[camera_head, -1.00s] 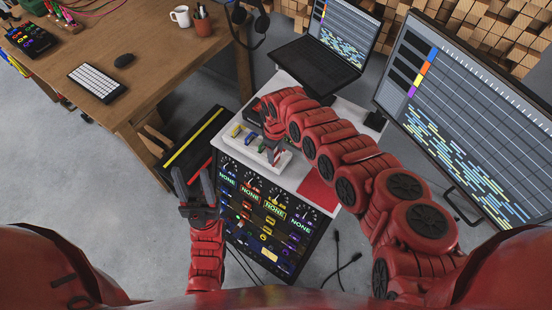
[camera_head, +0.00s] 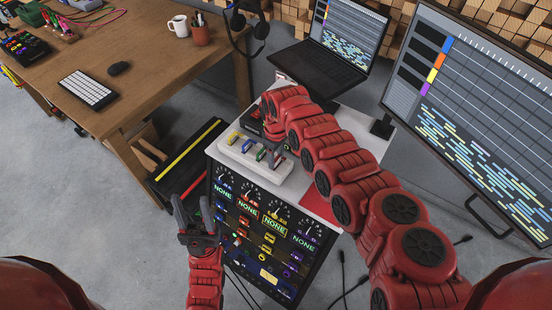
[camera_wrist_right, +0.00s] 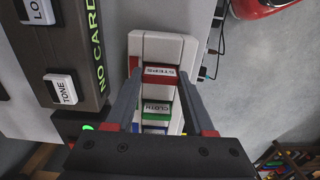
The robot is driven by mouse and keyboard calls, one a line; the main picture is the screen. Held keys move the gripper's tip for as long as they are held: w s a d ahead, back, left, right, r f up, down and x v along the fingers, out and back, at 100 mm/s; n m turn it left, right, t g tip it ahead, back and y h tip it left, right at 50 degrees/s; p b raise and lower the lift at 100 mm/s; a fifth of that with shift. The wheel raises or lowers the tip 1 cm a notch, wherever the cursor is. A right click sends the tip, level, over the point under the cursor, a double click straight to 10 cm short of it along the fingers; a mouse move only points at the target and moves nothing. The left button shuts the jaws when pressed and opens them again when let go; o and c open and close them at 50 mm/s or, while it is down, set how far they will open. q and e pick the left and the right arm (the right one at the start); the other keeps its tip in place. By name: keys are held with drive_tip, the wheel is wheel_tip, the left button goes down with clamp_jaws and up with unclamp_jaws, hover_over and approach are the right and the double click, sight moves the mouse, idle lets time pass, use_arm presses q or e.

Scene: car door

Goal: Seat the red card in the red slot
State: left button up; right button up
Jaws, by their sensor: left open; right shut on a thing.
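The red card (camera_wrist_right: 161,71), labelled STEPS, is between the fingers of my right gripper (camera_wrist_right: 160,76), which is shut on it. The card is at the end of the white card rack (camera_wrist_right: 148,42); I cannot tell if it is lifted clear. A green card labelled CLOTH (camera_wrist_right: 157,108) stands behind it. In the head view, the rack (camera_head: 240,160) holds yellow, blue and green cards, with my right gripper (camera_head: 280,152) at its right end. My left gripper (camera_head: 190,204) is open and empty, left of the black front panel (camera_head: 262,235). The red slot is not clearly readable.
A laptop (camera_head: 335,60) and a large monitor (camera_head: 480,100) stand behind the white-topped unit. A red pad (camera_head: 318,206) lies at its right front. A wooden desk (camera_head: 150,70) stands at the left.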

sight(276, 159)
drive_tip(key=shift+f, duration=0.1)
drive_tip(key=o, duration=1.3)
drive_tip(key=shift+r, duration=0.2)
wheel_tip(276, 159, up, 12)
drive_tip(key=shift+f+b, duration=0.1)
drive_tip(key=shift+b, duration=0.95)
